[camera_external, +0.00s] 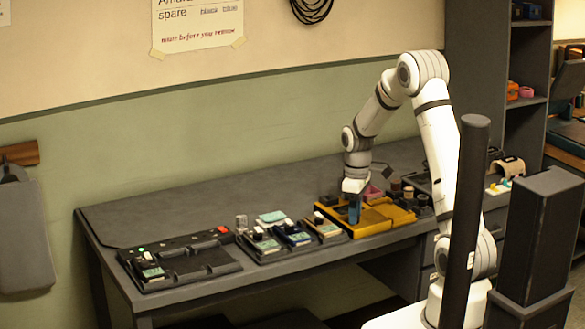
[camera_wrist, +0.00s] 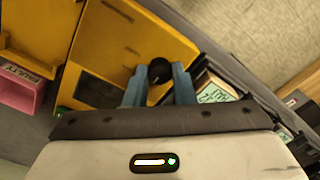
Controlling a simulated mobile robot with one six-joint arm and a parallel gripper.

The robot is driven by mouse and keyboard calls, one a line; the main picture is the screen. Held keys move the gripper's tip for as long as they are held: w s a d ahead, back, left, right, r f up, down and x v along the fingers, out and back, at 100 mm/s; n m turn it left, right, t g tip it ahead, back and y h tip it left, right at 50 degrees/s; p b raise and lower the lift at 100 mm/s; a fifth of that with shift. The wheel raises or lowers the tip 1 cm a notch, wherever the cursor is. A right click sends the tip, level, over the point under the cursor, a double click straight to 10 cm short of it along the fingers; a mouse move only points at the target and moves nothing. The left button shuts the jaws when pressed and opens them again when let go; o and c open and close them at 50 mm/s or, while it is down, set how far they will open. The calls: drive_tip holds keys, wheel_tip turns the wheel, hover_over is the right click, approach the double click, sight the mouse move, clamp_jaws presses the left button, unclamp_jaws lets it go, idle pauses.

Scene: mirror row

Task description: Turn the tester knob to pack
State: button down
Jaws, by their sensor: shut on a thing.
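The tester is a yellow box (camera_external: 376,218) on the dark bench, right of centre in the external view. Its yellow top (camera_wrist: 125,35) fills the upper left of the wrist view, with a dark window (camera_wrist: 98,90) in it. A round black knob (camera_wrist: 159,69) stands on this top. My gripper (camera_wrist: 160,76) has its two blue fingers on either side of the knob and is shut on it. In the external view my gripper (camera_external: 354,211) reaches down to the tester's left part, and the knob cannot be made out there. The knob's setting and any pack marking cannot be read.
A dark tray (camera_external: 262,258) with several small labelled units stands left of the tester. Farther left is a black panel (camera_external: 205,262) with a red button. A pink bin (camera_wrist: 20,92) labelled "FAULTY" is beside the tester. The bench's back left is clear.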

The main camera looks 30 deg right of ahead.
drive_tip(key=m, duration=0.4)
drive_tip(key=shift+m+b, duration=0.45)
drive_tip(key=shift+m, duration=1.35)
drive_tip(key=c, duration=1.2)
unclamp_jaws()
drive_tip(key=shift+r, duration=3.9)
